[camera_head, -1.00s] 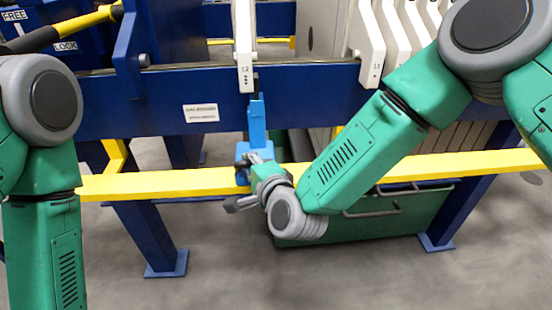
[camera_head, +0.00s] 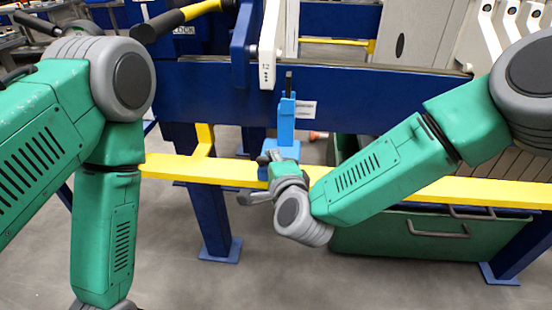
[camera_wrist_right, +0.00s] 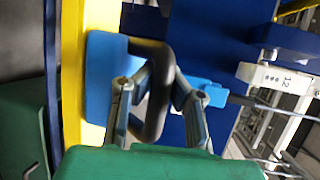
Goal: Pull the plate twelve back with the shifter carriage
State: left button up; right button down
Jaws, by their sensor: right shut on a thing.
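Plate twelve (camera_head: 267,62) is a white plate end marked 12, hanging over the blue side beam close to a blue bracket. The light blue shifter carriage (camera_head: 287,125) sits on the yellow rail; its dark upright finger stands just right of the plate's lower end. Contact there is unclear. My right gripper (camera_head: 268,160) is at the carriage's lower part. In the wrist view, its fingers (camera_wrist_right: 158,78) are shut on the carriage's black handle (camera_wrist_right: 153,118), and plate twelve (camera_wrist_right: 265,76) shows at right. My left arm hangs at left, its gripper out of frame.
The yellow rail (camera_head: 390,187) runs along the front of the blue beam (camera_head: 400,95). Several white plates (camera_head: 487,40) stand at the right, with a wide gap from plate twelve. A green bin (camera_head: 430,245) is under the rail. The blue bracket (camera_head: 241,45) is just left of plate twelve.

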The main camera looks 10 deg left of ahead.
jog(key=c, duration=1.6)
grip_release()
jog(key=shift+s+a+f, duration=0.2)
jog(key=shift+s+f, duration=0.05)
jog(key=shift+s, duration=0.35)
jog(key=shift+o, duration=0.6)
jog(key=shift+s+d+r, duration=0.15)
jog(key=shift+d+r, duration=0.1)
jog(key=shift+d, duration=0.05)
jog(key=shift+w+d+f, duration=0.1)
jog(key=shift+w, duration=0.1)
jog(key=v, duration=1.2)
